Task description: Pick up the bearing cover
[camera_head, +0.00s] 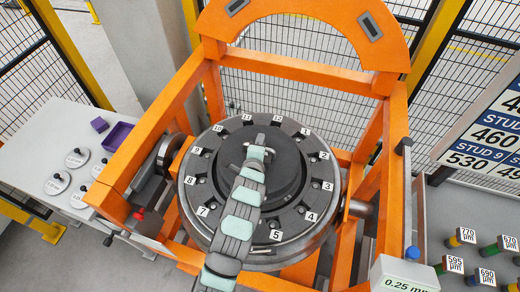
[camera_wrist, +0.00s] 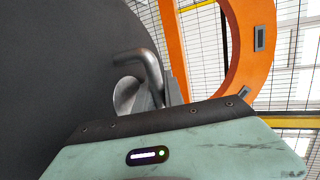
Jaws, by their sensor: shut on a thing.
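The bearing cover (camera_head: 288,178) is a dark round piece in the middle of the numbered ring, in the head view. My arm crosses over it from the bottom and hides part of it. My gripper (camera_head: 261,143) is at the cover's upper part. In the wrist view the cover's dark face (camera_wrist: 50,70) fills the left side. A bent grey metal handle (camera_wrist: 150,65) stands out from it, and my gripper is shut on this handle. The fingertips are mostly hidden behind the gripper body. I cannot tell whether the cover is seated or slightly lifted.
An orange frame (camera_head: 292,72) with a curved top surrounds the numbered ring (camera_head: 312,210). A pale table (camera_head: 35,150) with a purple tray (camera_head: 117,136) and round discs is at left. Coloured cylinders (camera_head: 487,250) stand at lower right. A black mesh fence (camera_head: 290,38) is behind.

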